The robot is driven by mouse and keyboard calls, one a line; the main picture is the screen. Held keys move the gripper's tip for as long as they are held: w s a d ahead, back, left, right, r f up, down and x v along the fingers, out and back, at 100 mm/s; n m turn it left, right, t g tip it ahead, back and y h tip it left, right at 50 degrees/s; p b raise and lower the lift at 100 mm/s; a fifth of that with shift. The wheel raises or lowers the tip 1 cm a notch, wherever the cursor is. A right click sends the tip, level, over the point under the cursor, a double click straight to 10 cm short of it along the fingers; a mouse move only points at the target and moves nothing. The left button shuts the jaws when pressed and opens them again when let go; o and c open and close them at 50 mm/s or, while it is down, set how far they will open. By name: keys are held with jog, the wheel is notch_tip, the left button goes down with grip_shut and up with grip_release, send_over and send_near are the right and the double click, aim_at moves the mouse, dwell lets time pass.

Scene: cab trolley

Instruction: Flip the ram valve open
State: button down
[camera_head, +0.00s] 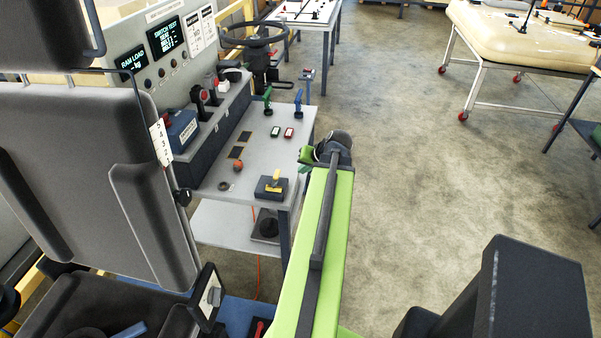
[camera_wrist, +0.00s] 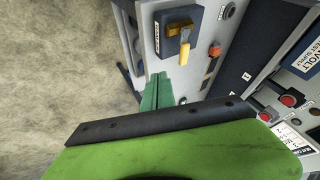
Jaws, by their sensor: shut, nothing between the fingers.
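The valve I take to be the ram valve is a yellow lever on a dark square block (camera_head: 270,187), at the near right corner of the grey trolley top. In the wrist view, the yellow lever (camera_wrist: 184,56) stands out from its dark block (camera_wrist: 172,18), beside a small label too blurred to read surely. My gripper's green fingers (camera_wrist: 159,88) are together and empty, below and left of the lever and apart from it. In the head view, my green arm reaches along the trolley's right side; its fingertips are not clear there.
The trolley (camera_head: 222,170) also carries a red knob (camera_head: 238,166), green and red buttons, and blue and green upright levers. A control console (camera_head: 165,55) stands behind. A grey seat (camera_head: 75,170) is at the left. Open floor (camera_head: 420,170) lies to the right.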

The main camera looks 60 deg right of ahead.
aim_at(276, 178)
jog(key=w+f+b, duration=0.1)
jog(key=w, duration=0.1)
jog(key=w+f+b, duration=0.1)
jog(key=w+f, duration=0.1)
jog(key=w+f+b, duration=0.2)
jog(key=shift+w+d+f, duration=0.25)
jog(key=shift+w, duration=0.1)
jog(key=shift+w+a, duration=0.15)
jog(key=shift+w, duration=0.3)
